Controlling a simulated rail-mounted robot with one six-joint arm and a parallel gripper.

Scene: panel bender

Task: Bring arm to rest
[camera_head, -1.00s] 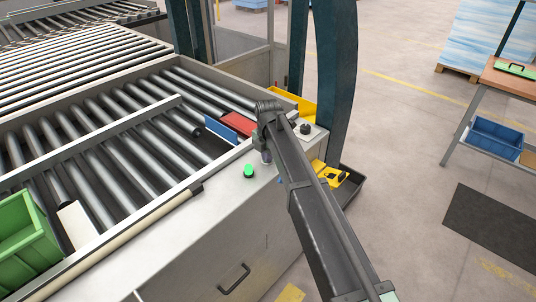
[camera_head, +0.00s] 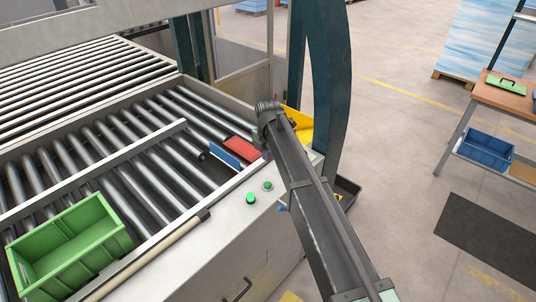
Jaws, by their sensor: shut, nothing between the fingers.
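My arm runs from the bottom right up to a dark joint over the near right corner of the roller conveyor (camera_head: 100,165). A short dark link bends down from that joint. My gripper and its fingers cannot be made out; they seem hidden behind the arm. No object is seen held.
An empty-looking green bin (camera_head: 68,245) stands on the rollers at lower left. A red block (camera_head: 240,149) and a blue plate (camera_head: 225,153) lie near the joint. A dark teal post (camera_head: 325,75) rises behind my arm. Open floor lies right, before a workbench (camera_head: 505,95).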

